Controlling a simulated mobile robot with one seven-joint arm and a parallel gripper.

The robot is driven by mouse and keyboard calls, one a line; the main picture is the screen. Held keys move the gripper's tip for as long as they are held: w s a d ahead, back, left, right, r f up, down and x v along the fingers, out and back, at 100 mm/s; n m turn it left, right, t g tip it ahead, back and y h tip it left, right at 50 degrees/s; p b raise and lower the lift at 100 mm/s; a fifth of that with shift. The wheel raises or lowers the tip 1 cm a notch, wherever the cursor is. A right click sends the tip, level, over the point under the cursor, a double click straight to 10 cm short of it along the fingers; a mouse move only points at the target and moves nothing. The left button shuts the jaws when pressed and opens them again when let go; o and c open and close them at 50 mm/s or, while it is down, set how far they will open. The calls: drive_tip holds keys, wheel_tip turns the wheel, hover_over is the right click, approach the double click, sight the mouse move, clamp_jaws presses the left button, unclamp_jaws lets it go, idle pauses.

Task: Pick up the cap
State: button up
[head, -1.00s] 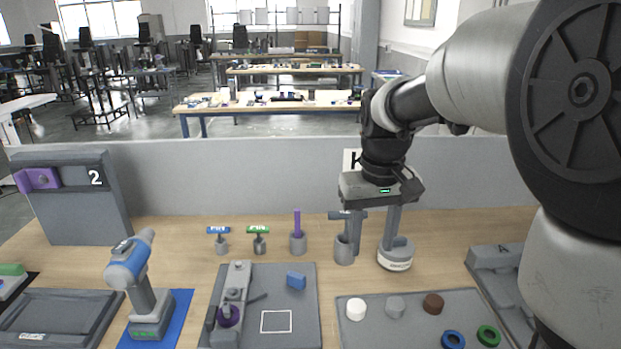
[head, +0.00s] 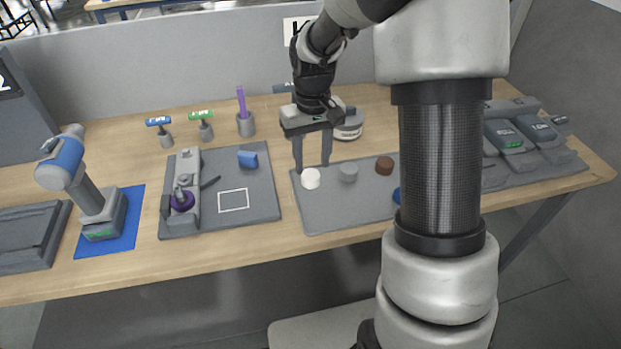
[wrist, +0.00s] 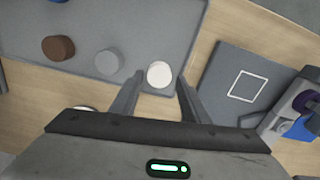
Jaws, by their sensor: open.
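Three small round caps stand in a row on a grey tray (head: 345,207). They are a white cap (head: 310,179), a grey cap (head: 348,172) and a brown cap (head: 384,165). My gripper (head: 312,169) points down at the tray's left end, open, close to the white cap. In the wrist view, the white cap (wrist: 159,74) shows between my two spread fingertips (wrist: 159,79), with a gap on each side. The grey cap (wrist: 107,62) and the brown cap (wrist: 58,48) lie to its left there. I cannot tell the exact height of the fingertips.
Upright tools in holders, including a purple stick (head: 241,102), stand behind. My arm hides the tray's right part.

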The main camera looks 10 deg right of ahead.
sight(313, 178)
drive_tip(key=shift+s+f+b, duration=0.1)
drive_tip(key=shift+f+b, duration=0.25)
drive_tip(key=shift+f, duration=2.35)
drive_tip(key=c, duration=0.7)
wheel_tip(313, 178, up, 12)
drive_tip(key=p, duration=0.3)
